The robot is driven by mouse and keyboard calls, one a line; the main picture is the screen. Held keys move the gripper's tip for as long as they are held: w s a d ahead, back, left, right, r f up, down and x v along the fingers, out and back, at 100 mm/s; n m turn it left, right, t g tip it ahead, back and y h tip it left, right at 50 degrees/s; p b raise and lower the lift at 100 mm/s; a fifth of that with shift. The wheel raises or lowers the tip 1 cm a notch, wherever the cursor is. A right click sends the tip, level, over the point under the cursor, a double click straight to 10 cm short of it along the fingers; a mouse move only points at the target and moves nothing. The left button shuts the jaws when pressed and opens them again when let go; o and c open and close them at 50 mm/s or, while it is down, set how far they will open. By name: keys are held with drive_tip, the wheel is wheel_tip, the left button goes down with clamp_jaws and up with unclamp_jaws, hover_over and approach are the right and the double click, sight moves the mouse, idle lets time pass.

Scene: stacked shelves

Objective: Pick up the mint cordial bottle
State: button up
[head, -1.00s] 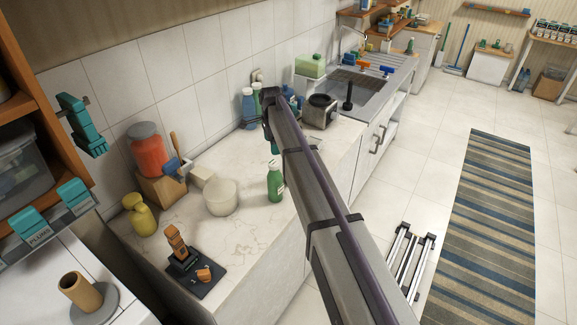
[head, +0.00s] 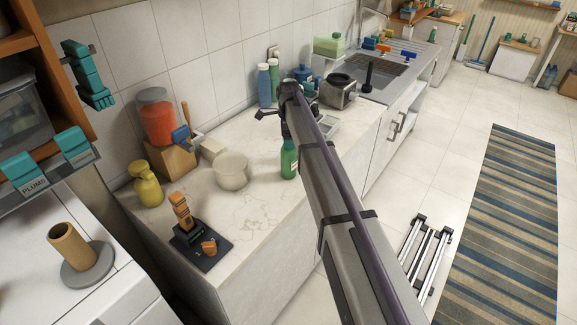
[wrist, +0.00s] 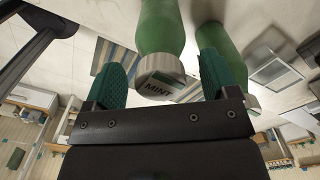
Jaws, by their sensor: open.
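In the wrist view, which is upside down, a green bottle (wrist: 160,28) with a pale cap reading MINT shows between my gripper's two green fingers (wrist: 163,63). The fingers are apart and nothing is clasped; I cannot tell how deep the bottle lies between them. A second green bottle (wrist: 222,45) is partly behind the right finger. In the head view, one green bottle (head: 289,160) stands upright near the counter's front edge, partly behind my arm. Another green bottle (head: 274,78) stands at the back wall. I cannot tell which of these is mint. My fingers are hidden there.
The sink (head: 378,80) lies beyond. The counter's middle is mostly clear.

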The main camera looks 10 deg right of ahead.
wheel_tip(320, 180, down, 2)
drive_tip(key=shift+r, duration=0.25)
drive_tip(key=shift+c, duration=0.5)
clamp_jaws()
